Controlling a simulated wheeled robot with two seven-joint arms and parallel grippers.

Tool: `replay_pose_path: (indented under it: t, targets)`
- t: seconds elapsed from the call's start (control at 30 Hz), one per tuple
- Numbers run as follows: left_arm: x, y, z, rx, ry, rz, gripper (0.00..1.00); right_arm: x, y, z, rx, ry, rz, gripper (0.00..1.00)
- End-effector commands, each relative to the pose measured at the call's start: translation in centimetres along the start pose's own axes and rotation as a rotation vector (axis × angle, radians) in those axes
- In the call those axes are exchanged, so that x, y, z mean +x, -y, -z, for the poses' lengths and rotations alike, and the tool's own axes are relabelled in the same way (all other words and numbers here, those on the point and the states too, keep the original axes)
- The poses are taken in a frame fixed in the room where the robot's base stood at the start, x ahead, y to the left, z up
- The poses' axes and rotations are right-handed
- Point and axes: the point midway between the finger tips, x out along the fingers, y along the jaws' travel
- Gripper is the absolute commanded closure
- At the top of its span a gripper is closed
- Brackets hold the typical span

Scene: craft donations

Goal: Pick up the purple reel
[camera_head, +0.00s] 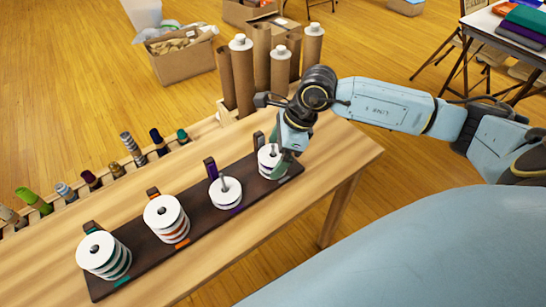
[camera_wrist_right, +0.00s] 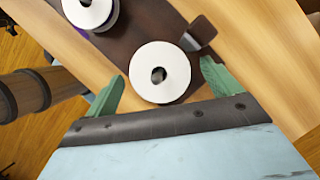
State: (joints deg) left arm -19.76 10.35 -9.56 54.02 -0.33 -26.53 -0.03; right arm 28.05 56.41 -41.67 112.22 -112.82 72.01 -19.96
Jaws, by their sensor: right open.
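A white-topped reel with a purple edge (camera_head: 225,193) sits on the third peg from the left of the dark board (camera_head: 205,222), by a purple marker. It also shows at the top left of the right wrist view (camera_wrist_right: 88,12). My right gripper (camera_head: 277,156) is at the rightmost peg, one peg further right. In the right wrist view its green fingers (camera_wrist_right: 162,70) are open, one on each side of the white-faced top reel (camera_wrist_right: 160,72) there. That reel's edge colour is mostly hidden, and I cannot tell whether the fingers touch it. My left gripper is not in view.
Two taller reel stacks, one green-edged (camera_head: 103,254) and one orange-edged (camera_head: 166,218), stand on the board's left half. A rack of coloured rolls (camera_head: 88,180) lines the table's back edge. Tall brown tubes (camera_head: 243,75) stand behind my right gripper. The table's right end (camera_head: 345,150) is clear.

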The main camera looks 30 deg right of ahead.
Motion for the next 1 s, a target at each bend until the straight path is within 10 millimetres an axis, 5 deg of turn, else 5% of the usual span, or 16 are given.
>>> replay_pose_path:
  t: [0.07,0.43,0.73,1.0]
  targets:
    - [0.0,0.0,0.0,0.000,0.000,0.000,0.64,0.0,0.0,0.0,0.000,0.000,0.000,0.12]
    - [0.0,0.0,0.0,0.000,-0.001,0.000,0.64,-0.1,0.0,0.0,0.000,0.000,0.000,0.58]
    - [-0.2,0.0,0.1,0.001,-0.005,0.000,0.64,-0.8,0.1,-0.3,-0.001,0.001,0.001,0.58]
    - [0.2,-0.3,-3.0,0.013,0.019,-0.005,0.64,-5.7,0.1,-2.4,-0.002,0.002,0.004,0.58]
